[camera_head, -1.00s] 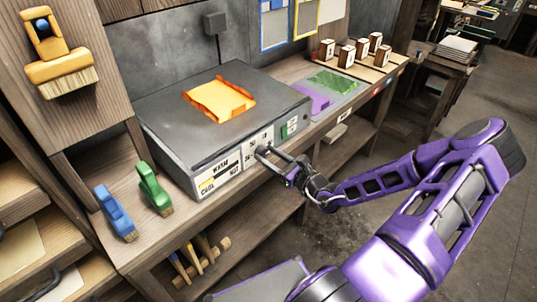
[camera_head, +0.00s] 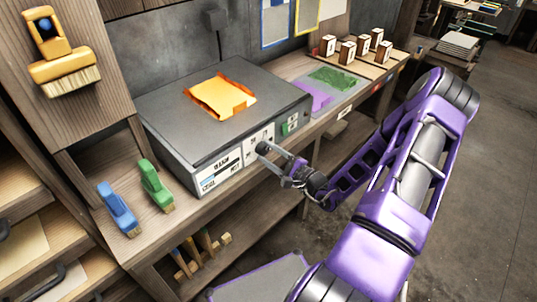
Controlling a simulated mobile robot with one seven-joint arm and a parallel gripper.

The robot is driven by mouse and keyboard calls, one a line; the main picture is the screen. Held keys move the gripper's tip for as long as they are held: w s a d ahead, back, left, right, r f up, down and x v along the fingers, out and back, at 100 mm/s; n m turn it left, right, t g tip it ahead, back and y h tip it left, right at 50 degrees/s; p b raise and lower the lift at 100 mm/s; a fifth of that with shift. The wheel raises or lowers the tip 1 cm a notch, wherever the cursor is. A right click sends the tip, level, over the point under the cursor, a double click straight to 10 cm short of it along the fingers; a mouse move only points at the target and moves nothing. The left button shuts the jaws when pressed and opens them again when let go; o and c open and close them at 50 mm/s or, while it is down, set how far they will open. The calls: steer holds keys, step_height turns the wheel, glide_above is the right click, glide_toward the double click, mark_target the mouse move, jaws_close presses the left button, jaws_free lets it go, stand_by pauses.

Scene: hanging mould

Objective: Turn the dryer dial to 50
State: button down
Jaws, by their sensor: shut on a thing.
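The dryer (camera_head: 190,145) is a grey box on the wooden bench, with an orange piece (camera_head: 221,98) lying on its top. Its front has a label panel (camera_head: 219,172) with small lettering and a green switch (camera_head: 290,125). The dial (camera_head: 262,148) is a small dark round knob on the front, to the right of the label panel. My gripper (camera_head: 270,152) reaches in from the right with its fingers at the dial and is shut on it. The fingers partly cover the dial, and its pointer setting is too small to read.
A tray (camera_head: 350,95) with purple and green pieces lies to the right, before several small blocks (camera_head: 347,50). Mallets (camera_head: 200,252) lie on the lower shelf.

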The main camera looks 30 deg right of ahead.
steer(key=n, duration=0.1)
steer(key=n+b, duration=0.2)
steer(key=shift+f+n, duration=0.25)
steer(key=shift+n, duration=0.15)
steer(key=n+b, duration=0.3)
steer(key=shift+n, duration=0.3)
steer(key=shift+r+n+b, duration=0.1)
steer(key=shift+n+b, duration=0.75)
steer(key=shift+n, duration=1.65)
steer(key=shift+c, duration=1.6)
jaws_free()
steer(key=v, duration=1.7)
steer(key=shift+s, duration=0.15)
